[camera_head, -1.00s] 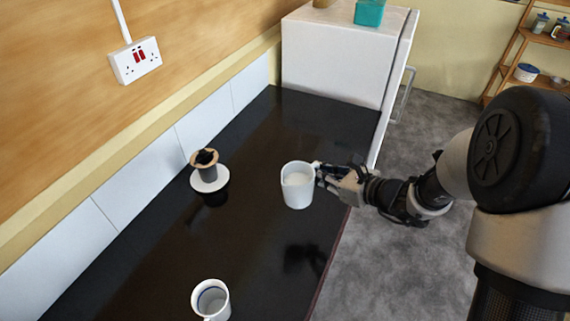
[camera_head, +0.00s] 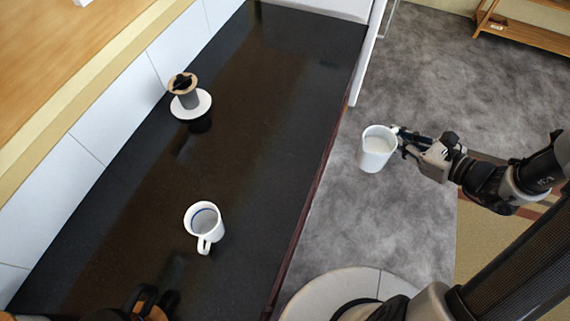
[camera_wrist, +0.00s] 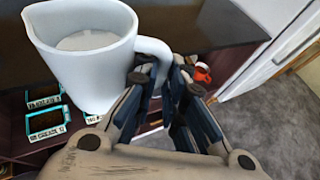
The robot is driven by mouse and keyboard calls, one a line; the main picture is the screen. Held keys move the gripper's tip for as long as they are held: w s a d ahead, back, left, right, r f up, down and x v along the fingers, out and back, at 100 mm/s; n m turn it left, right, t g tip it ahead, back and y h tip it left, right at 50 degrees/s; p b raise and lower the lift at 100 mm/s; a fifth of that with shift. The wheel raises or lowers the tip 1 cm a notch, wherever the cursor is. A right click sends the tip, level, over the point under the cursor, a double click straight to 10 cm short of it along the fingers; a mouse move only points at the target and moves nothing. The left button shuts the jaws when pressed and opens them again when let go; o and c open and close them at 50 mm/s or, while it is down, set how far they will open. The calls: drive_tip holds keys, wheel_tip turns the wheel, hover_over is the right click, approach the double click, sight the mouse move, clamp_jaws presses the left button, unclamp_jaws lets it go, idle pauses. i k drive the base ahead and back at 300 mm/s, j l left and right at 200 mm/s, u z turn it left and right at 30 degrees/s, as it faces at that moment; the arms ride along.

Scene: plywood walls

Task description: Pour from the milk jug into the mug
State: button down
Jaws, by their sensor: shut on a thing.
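The white milk jug (camera_head: 377,153) has white milk inside and is held upright, out over the floor to the right of the counter in the head view. My gripper (camera_head: 402,143) is shut on the jug's handle, on the jug's right side. In the wrist view the jug (camera_wrist: 85,60) fills the upper left and my gripper's dark fingers (camera_wrist: 172,95) close around its handle. The white mug (camera_head: 204,225) stands upright on the dark counter, left of and nearer than the jug, with its handle toward the camera. I see no milk in the mug.
The dark counter (camera_head: 240,130) has a clear middle. A grey cup-like holder with a wooden rim (camera_head: 187,92) stands on a white saucer (camera_head: 203,109) at the back left. A dark object (camera_head: 145,304) is at the bottom edge. A shelf (camera_wrist: 30,160) with boxes shows below the counter.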

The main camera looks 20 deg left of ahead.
sight(203, 220)
drive_tip(key=i+l, duration=0.15)
drive_tip(key=i, duration=0.25)
drive_tip(key=i+l, duration=0.15)
drive_tip(key=i, duration=0.3)
drive_tip(key=i+l+u, duration=0.15)
drive_tip(key=i, duration=0.2)
drive_tip(key=i+l+u, duration=0.15)
drive_tip(key=i+l, duration=0.15)
drive_tip(key=i+u, duration=0.1)
drive_tip(key=u, duration=2.6)
